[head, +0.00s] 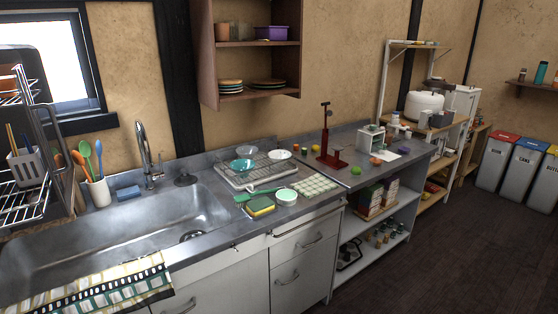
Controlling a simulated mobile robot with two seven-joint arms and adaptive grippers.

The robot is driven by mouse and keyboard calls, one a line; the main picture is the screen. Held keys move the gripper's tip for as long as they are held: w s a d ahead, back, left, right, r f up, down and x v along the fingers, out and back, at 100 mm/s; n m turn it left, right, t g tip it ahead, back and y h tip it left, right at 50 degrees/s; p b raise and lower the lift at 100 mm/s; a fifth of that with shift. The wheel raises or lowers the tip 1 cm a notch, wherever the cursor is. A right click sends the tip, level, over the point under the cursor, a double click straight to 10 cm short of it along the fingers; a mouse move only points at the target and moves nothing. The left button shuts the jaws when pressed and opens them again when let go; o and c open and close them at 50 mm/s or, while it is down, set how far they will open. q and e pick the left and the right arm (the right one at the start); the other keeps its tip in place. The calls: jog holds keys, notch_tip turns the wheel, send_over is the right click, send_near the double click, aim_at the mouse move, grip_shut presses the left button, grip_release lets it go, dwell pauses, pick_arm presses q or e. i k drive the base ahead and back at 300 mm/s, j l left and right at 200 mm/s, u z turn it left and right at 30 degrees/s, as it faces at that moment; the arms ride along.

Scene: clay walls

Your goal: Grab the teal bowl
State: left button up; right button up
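A teal bowl (242,165) sits on the wire drying rack (228,176) on the counter, right of the sink. A pale bowl (245,151) is just behind it. A white bowl (280,155) is at the rack's right side. A smaller mint-green bowl (287,196) stands on the counter in front of the rack. Neither of my grippers is in view.
A green utensil (257,194) and a yellow-green sponge-like block (260,206) lie in front of the rack. The sink (110,235) is left. A wall shelf (250,95) hangs above.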

aim_at(239, 166)
jog(key=i+l, duration=0.8)
jog(key=l, duration=0.2)
